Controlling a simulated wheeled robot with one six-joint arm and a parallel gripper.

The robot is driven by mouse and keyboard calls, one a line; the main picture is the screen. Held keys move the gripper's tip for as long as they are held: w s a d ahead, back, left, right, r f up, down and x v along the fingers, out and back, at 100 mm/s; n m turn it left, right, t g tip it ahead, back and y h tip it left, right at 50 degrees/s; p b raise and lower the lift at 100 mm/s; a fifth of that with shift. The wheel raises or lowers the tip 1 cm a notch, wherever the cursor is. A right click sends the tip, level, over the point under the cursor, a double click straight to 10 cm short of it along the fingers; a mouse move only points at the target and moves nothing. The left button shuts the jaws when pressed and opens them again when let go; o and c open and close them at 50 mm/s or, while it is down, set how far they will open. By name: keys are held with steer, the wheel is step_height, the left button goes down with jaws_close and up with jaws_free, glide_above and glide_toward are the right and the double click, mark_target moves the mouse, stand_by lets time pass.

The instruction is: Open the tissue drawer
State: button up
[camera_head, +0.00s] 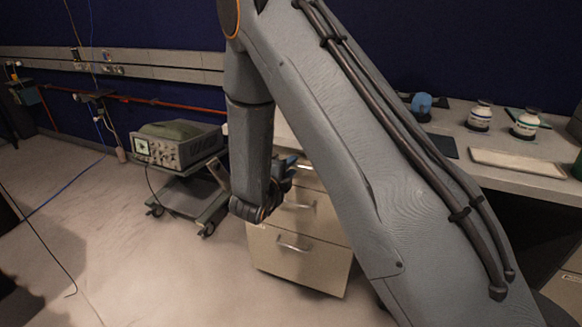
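A beige drawer cabinet (325,261) stands on the floor under the desk, partly hidden behind my arm. It has several stacked drawers with curved metal handles. The bottom drawer's handle (293,244) shows clearly, and the middle drawer's handle (298,205) is partly visible. The upper part is mostly covered by my arm, and no tissue label can be made out. The drawers that show look shut. My wrist is in front of the cabinet's upper left part.
An oscilloscope (178,145) sits on a low wheeled cart (190,196) left of the cabinet. The desk (450,129) at the right holds white jars (479,116), a blue object (422,103) and a flat tray (517,162). Cables lie on the left floor; the front floor is clear.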

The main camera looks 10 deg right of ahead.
steer(key=shift+w+d+f, duration=0.1)
steer(key=shift+w+d, duration=0.05)
steer(key=shift+w, duration=0.05)
jaws_close()
